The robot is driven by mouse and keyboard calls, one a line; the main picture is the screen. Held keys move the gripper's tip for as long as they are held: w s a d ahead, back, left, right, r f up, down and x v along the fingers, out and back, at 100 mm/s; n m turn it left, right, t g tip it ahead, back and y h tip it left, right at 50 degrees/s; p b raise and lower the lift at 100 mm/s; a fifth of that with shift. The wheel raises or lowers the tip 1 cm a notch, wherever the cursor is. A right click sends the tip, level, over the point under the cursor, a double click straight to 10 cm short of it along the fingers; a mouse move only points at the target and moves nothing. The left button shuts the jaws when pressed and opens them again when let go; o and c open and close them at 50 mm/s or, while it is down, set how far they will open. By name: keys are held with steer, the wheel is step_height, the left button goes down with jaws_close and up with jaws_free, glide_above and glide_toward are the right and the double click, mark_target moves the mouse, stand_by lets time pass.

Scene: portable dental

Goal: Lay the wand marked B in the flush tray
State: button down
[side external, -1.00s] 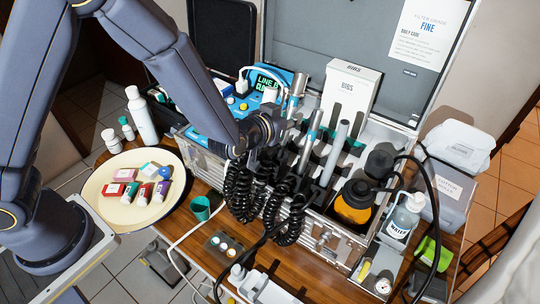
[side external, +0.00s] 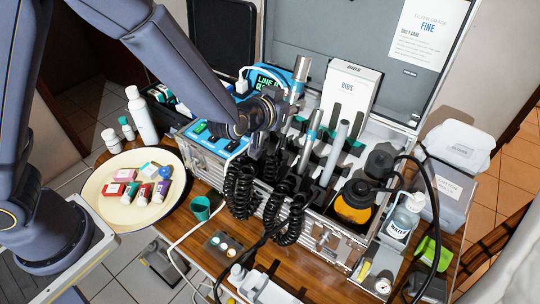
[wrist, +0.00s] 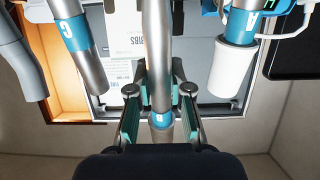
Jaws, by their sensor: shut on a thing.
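My gripper (wrist: 157,100) is shut on the wand marked B (wrist: 157,40), its teal pads on both sides of the silver shaft just by the blue band. In the side view my gripper (side external: 280,115) is over the metal case, and the silver top of wand B (side external: 298,66) rises upright from it; its lower part is hidden. The wand marked C (wrist: 68,30) is left and the wand marked A (wrist: 240,40) right in the wrist view. I cannot tell which surface is the flush tray.
The open case (side external: 330,235) holds more wands and black coiled hoses (side external: 243,190). A cream plate (side external: 110,212) with small boxes and a green cup (side external: 201,208) are left.

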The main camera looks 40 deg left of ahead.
mark_target(299, 67)
steer(key=shift+g, duration=0.4)
step_height(299, 67, up, 9)
steer(key=shift+r, duration=0.1)
steer(key=s+d+f+m+g+h, duration=0.25)
steer(key=s+d+m+g, duration=0.35)
steer(key=d, duration=0.5)
steer(key=s+d+f+m+g+h, duration=0.2)
steer(key=s+d+m+h, duration=0.2)
steer(key=s+d, duration=0.55)
steer(key=s+d+m+g+y, duration=0.2)
steer(key=s+m+g, duration=0.2)
steer(key=s, duration=0.3)
steer(key=s+a+r+m+g+y, duration=0.2)
steer(key=s+a+r+m+y, duration=0.2)
steer(key=s+a+r, duration=0.15)
steer(key=shift+s+a+f+y, duration=0.15)
steer(key=shift+f+y, duration=0.35)
steer(key=shift+f, duration=5.45)
steer(key=shift+s+a+f+y, duration=0.15)
steer(key=shift+f+y, duration=0.3)
steer(key=shift+f, duration=5.55)
steer(key=shift+s+a+f+y, duration=0.15)
steer(key=shift+f+y, duration=0.35)
steer(key=shift+f, duration=5.45)
steer(key=shift+f, duration=0.45)
steer(key=shift+f, duration=0.65)
